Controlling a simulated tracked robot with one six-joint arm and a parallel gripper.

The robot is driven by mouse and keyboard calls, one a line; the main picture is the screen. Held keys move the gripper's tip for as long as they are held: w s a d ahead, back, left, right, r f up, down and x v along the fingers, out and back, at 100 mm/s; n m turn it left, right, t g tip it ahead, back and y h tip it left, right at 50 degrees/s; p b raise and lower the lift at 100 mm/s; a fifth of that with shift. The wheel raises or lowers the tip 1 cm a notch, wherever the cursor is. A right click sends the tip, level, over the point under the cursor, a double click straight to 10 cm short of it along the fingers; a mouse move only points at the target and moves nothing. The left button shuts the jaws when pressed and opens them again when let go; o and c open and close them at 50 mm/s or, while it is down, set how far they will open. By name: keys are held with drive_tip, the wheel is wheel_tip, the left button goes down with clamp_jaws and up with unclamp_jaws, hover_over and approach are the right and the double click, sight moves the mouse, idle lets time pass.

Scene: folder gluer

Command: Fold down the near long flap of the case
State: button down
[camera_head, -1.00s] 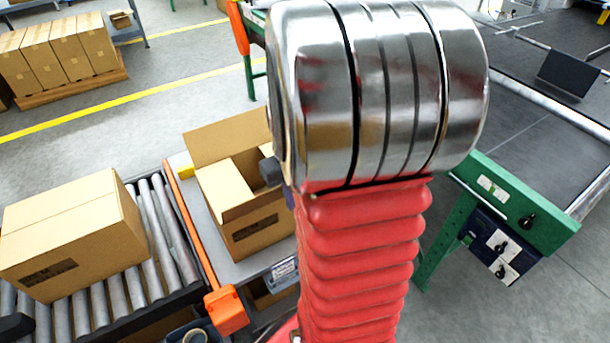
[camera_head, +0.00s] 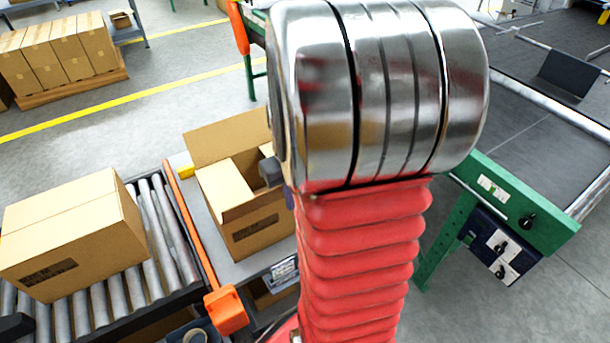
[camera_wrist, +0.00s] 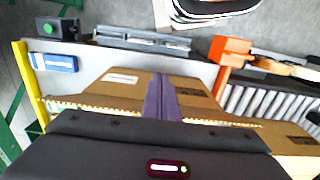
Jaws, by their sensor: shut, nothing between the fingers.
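The open brown case (camera_head: 252,232) stands on a grey table in the head view. Its far long flap (camera_head: 225,138) stands up and leans outward. A short flap (camera_head: 226,186) at the left is folded inward. The near long flap (camera_head: 240,207) rises from the near rim, seen at a steep angle. The right part of the case is hidden behind my arm. In the wrist view the case (camera_wrist: 122,82) shows with a corrugated board edge below my fingers. My gripper (camera_wrist: 161,82) is shut and empty, its purple fingers over the case; contact cannot be told.
A closed carton (camera_head: 75,235) sits on the roller conveyor (camera_head: 165,215) at the left. An orange rail (camera_head: 190,230) runs between conveyor and table. A green machine frame (camera_head: 515,205) with controls stands right. A blue item (camera_wrist: 53,62) lies on the table.

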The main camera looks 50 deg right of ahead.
sight(279, 196)
idle(0.3)
drive_tip(key=shift+w+d, duration=0.35)
drive_tip(key=shift+w, duration=0.85)
drive_tip(key=shift+w+d, duration=0.35)
drive_tip(key=shift+w, duration=0.85)
drive_tip(key=shift+w+d, duration=0.35)
drive_tip(key=shift+w, duration=0.85)
